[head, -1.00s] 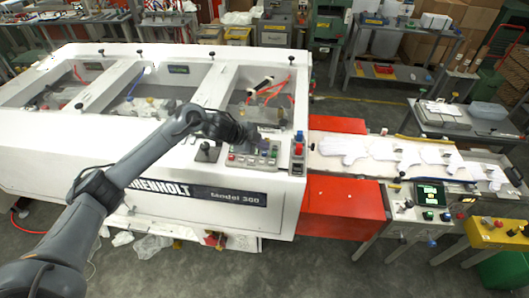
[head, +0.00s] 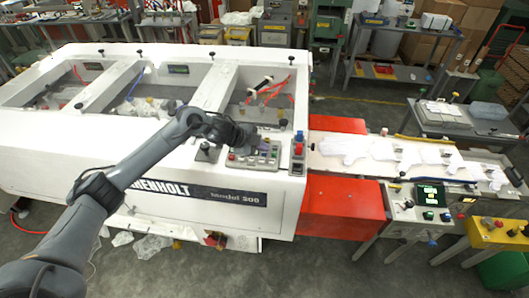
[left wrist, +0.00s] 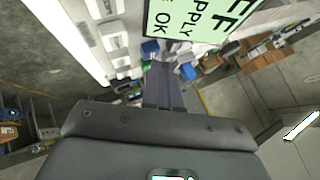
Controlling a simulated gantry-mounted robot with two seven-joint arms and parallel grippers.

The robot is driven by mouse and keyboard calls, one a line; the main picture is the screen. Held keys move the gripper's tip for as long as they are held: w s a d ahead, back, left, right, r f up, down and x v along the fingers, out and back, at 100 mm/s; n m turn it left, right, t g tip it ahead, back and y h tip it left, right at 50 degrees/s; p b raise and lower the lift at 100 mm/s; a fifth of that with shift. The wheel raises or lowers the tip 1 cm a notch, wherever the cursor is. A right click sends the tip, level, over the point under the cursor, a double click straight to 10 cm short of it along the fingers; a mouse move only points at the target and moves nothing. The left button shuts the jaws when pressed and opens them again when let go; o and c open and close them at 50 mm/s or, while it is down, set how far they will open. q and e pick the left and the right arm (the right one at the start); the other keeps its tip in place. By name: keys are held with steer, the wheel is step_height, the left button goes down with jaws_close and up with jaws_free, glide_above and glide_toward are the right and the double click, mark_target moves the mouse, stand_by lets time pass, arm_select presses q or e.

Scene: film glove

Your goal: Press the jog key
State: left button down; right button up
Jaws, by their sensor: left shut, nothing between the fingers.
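The control panel (head: 266,163) with several small keys sits on the front right ledge of the white machine. I cannot tell which key is the jog key. My left gripper (head: 253,141) is over the back left part of this panel and hides some of its keys. In the left wrist view its dark fingers (left wrist: 163,86) are together and hold nothing. Pale keys (left wrist: 110,40) and a blue one (left wrist: 150,48) show beyond and beside the fingertips. Whether the fingers touch a key cannot be told. My right gripper is not in view.
A black knob (head: 207,151) stands left of the panel, and a box with red and blue buttons (head: 298,150) stands right of it. A lit display (left wrist: 200,22) shows partly in the left wrist view. A conveyor with white gloves (head: 385,150) runs right.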

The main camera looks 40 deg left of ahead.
mark_target(262, 153)
arm_select(q)
steer(key=shift+f, duration=0.35)
steer(key=shift+r, duration=0.1)
stand_by(0.5)
steer(key=shift+r+p, duration=0.8)
steer(key=shift+p, duration=0.05)
steer(key=shift+r, duration=0.1)
step_height(262, 153, up, 5)
steer(key=p, duration=0.4)
steer(key=shift+p, duration=0.4)
